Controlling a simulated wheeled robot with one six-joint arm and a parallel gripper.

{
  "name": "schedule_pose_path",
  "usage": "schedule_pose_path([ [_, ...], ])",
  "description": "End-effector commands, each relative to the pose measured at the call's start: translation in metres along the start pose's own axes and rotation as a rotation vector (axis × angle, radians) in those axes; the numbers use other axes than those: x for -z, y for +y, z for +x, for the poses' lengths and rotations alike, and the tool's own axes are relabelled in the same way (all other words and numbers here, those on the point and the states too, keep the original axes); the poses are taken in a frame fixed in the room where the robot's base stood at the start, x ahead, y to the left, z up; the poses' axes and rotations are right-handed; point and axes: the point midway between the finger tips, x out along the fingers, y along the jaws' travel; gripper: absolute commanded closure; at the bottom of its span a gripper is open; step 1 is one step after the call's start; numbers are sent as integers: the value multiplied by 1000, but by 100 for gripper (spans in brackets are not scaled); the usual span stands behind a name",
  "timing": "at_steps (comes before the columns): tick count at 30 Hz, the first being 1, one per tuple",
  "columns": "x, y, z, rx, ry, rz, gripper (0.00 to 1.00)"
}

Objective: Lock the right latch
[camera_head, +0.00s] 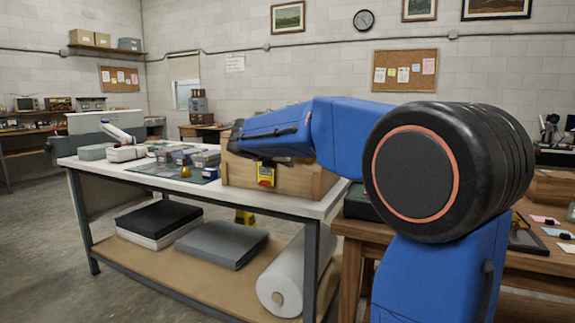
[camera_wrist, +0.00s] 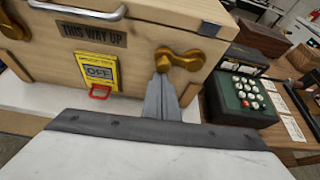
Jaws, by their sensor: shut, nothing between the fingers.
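A wooden crate (camera_wrist: 130,62) fills the upper part of the wrist view. It also stands on the white-topped table in the head view (camera_head: 315,182). The brass right latch (camera_wrist: 186,59) is on its front face, its arm lying roughly sideways. The brass left latch (camera_wrist: 12,28) is partly cut off at the left edge. My gripper (camera_wrist: 162,72) is shut and empty, its tips at the lower left end of the right latch. I cannot tell whether they touch it. In the head view my arm hides part of the crate, and the gripper is not clearly seen.
A yellow OFF switch plate (camera_wrist: 98,72) with a red tab is on the crate front, left of my gripper. A metal handle (camera_wrist: 80,10) is above it. A dark device with round keys (camera_wrist: 248,92) stands to the right. The white table (camera_head: 90,165) holds several small objects.

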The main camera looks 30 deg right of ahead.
Motion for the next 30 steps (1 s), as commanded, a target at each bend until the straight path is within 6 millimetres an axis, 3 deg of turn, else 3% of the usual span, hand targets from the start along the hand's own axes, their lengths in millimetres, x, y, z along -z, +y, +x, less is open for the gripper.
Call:
schedule_pose_path([
  [8,-8,-1,-4,-60,-2,126,100],
  [30,-37,-15,-18,-351,-1,735,100],
])
